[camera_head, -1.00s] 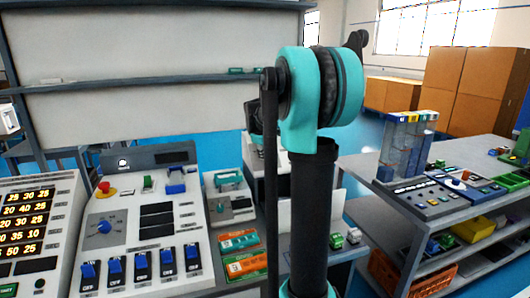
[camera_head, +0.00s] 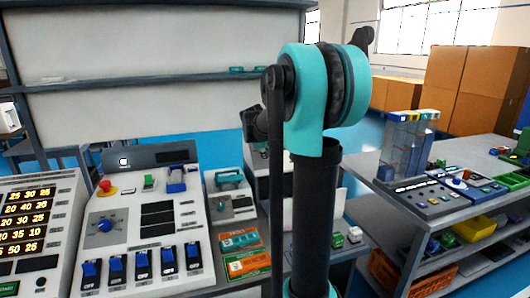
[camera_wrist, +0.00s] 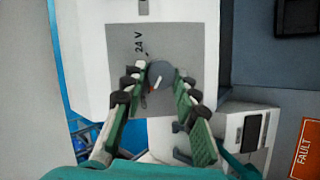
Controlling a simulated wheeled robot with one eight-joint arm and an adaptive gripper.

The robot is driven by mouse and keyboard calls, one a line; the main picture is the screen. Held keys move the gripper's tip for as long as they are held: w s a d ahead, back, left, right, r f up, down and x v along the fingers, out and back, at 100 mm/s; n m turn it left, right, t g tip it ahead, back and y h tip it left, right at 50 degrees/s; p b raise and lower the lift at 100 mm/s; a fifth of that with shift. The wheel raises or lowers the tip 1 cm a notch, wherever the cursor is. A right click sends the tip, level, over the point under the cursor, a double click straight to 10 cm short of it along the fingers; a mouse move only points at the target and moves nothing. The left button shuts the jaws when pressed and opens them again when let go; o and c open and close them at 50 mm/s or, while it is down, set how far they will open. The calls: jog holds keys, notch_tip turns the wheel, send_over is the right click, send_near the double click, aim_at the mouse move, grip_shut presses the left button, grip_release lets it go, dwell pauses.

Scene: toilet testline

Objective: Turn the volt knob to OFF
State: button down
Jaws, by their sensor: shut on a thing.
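The volt knob (camera_wrist: 160,70) is a round dark grey knob with a light mark, on a grey plate (camera_wrist: 185,42) of a white box. A sideways "24 V" label is printed on the plate beside the knob. My gripper (camera_wrist: 160,80) has its green-padded fingers on both sides of the knob, shut on it. The fingers and knob hide part of the plate, so the OFF label is not readable. In the head view, my arm stands in the foreground and the gripper cannot be made out.
A console (camera_head: 150,225) with blue switches, a blue dial and a red button stands at the left, beside a panel of lit number displays (camera_head: 25,220). A grey shelf table (camera_head: 440,200) with small devices is at the right. Cardboard boxes (camera_head: 475,85) stand behind.

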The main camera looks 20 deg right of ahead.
jog(key=c, duration=1.2)
grip_release()
jog(key=shift+o, duration=0.2)
jog(key=v, duration=1.2)
